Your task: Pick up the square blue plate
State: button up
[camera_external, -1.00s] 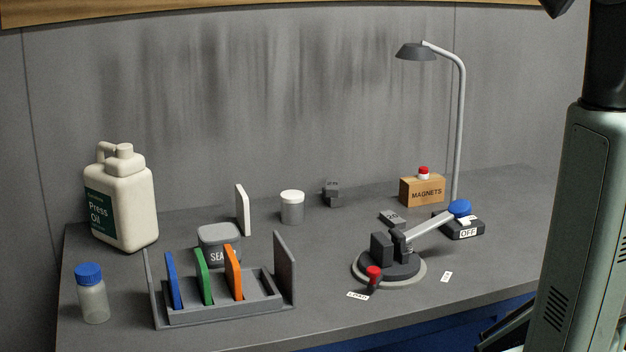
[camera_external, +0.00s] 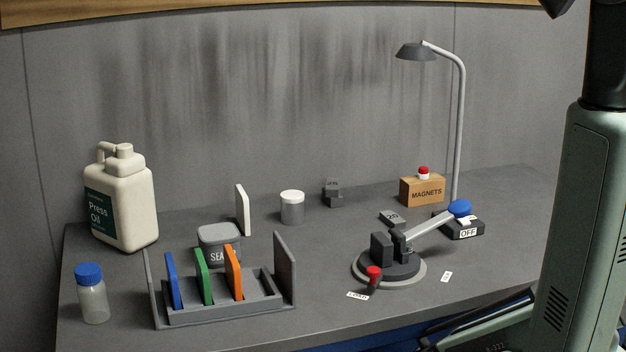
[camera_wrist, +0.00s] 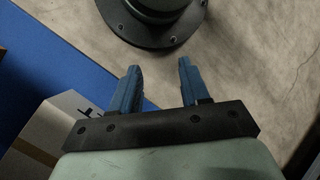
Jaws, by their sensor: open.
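The square blue plate (camera_external: 173,280) stands upright on edge in the leftmost slot of a grey rack (camera_external: 225,311) at the front left of the bench. A green plate (camera_external: 204,276) and an orange plate (camera_external: 234,272) stand to its right in the same rack. My gripper (camera_wrist: 158,85) shows in the wrist view, with two blue fingers apart and nothing between them. It is open and far from the plate. The gripper is not visible in the external view, where only my arm shows at the right edge. The blue plate is not in the wrist view.
A press oil jug (camera_external: 121,200), a blue-capped bottle (camera_external: 92,295), a lidded grey tub (camera_external: 219,244) and a white plate (camera_external: 243,210) surround the rack. A lever device (camera_external: 389,262), lamp (camera_external: 460,120) and magnets box (camera_external: 422,191) stand to the right. A cardboard box (camera_wrist: 60,130) shows in the wrist view.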

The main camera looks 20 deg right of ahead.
jog(key=s+a+r+n, duration=0.2)
jog(key=a+n, duration=0.3)
jog(key=a, duration=0.5)
jog(key=s+a+r+n, duration=0.2)
jog(key=s+a+n, duration=0.15)
jog(key=a, duration=0.55)
jog(key=s+a+r+n, duration=0.1)
jog(key=a+r+n, duration=0.2)
jog(key=a+n, duration=0.5)
jog(key=s+a+r+n+y, duration=0.1)
jog(key=s+a+r+n, duration=0.1)
jog(key=s+a+r, duration=0.35)
jog(key=s+a+r+n+y, duration=0.1)
jog(key=s+a+r+n, duration=0.1)
jog(key=a+r, duration=0.65)
notch_tip(320, 180, up, 40)
jog(key=n+t, duration=0.5)
jog(key=t, duration=0.1)
send_over(169, 261)
notch_tip(169, 261, down, 8)
jog(key=shift+r, duration=0.1)
jog(key=shift+s+d+f, duration=0.1)
jog(key=shift+s+f, duration=0.05)
jog(key=shift+f, duration=1.2)
jog(key=shift+s+f, duration=0.1)
jog(key=shift+f, duration=1.25)
